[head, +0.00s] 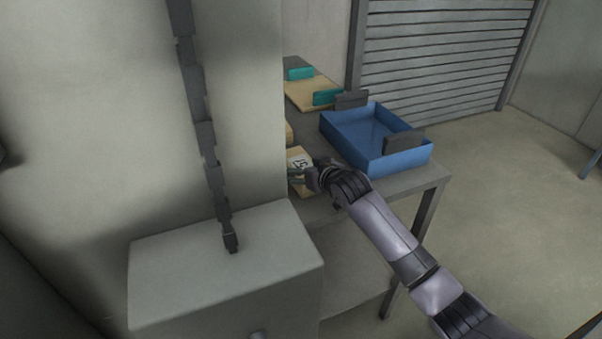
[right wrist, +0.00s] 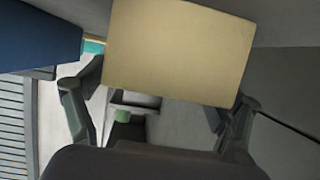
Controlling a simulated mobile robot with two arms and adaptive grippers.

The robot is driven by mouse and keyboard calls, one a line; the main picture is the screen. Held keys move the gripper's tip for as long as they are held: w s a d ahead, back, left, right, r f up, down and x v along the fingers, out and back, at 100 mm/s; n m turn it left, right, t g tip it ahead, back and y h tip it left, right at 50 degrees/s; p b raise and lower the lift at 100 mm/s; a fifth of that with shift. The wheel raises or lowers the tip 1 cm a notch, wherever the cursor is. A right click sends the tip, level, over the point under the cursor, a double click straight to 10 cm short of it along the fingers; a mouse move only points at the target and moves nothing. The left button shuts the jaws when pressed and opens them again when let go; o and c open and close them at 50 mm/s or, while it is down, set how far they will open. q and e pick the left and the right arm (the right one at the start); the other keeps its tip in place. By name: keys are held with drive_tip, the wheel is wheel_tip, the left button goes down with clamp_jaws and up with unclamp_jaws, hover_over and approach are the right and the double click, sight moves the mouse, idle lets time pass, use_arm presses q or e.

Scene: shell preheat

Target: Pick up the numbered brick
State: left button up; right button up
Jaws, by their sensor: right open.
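The numbered brick (head: 299,159) is a pale tan block with dark digits on its top, on the grey table beside the blue bin. The large pale column partly hides its left side. My right gripper (head: 305,176) is at the brick's near side, with its fingers low beside it. In the right wrist view, the brick (right wrist: 180,45) shows as a plain tan face ahead, spanning most of the gap between the open fingers of my right gripper (right wrist: 162,92). I cannot tell whether the fingers touch it. My left gripper is not in view.
The blue bin (head: 334,131) with dark upright plates at two sides stands just right of the brick. A tan board (head: 308,91) with teal blocks lies farther back. The pale column and box (head: 225,265) fill the left. Open floor lies right of the table.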

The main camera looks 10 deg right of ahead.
drive_tip(key=shift+c, duration=0.3)
drive_tip(key=c, duration=1.5)
